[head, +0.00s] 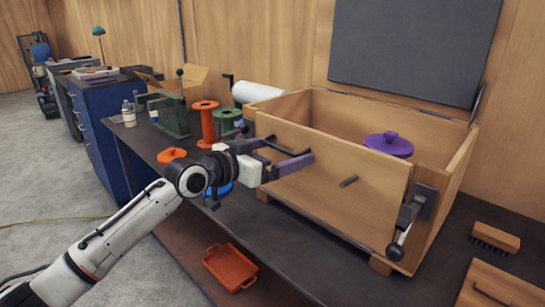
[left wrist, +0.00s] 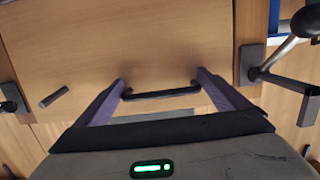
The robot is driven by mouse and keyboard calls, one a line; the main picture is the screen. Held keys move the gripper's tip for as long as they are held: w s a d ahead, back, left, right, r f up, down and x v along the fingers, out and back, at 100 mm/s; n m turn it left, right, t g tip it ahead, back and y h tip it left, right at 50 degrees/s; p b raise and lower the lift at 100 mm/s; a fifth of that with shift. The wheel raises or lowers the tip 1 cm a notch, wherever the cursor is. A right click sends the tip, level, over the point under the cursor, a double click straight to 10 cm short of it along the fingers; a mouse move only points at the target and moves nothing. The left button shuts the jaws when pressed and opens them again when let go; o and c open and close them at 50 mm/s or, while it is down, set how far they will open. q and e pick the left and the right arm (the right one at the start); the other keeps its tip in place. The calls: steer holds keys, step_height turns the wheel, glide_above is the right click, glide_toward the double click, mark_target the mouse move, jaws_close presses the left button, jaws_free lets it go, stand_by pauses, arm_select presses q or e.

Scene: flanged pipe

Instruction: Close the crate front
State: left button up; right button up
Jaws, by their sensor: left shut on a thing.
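The wooden crate (head: 452,185) stands on the dark workbench. Its front panel (head: 335,205) stands nearly upright against the box; I cannot tell if it is fully seated. The panel also fills much of the left wrist view (left wrist: 150,50). A short dark peg (head: 348,181) sticks out of the panel. A lever latch with a ball end (head: 405,222) sits at the crate's right front corner. My right gripper is not in view.
A purple lidded object (head: 389,145) is inside the crate. A brush (head: 495,237) lies at right. An orange tray (head: 230,267) is below the bench top.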

arm_select(q)
steer(key=shift+w+d+r, duration=0.1)
steer(key=shift+w+r, duration=0.05)
steer(key=shift+r, duration=0.35)
steer(key=shift+w+r, duration=0.15)
steer(key=shift+r, duration=0.35)
steer(key=o, duration=1.2)
steer(key=shift+s, duration=0.15)
steer(key=shift+f, duration=0.15)
steer(key=shift+f, duration=0.1)
steer(key=b+v, duration=0.1)
steer(key=v, duration=0.9)
steer(key=shift+s, duration=0.15)
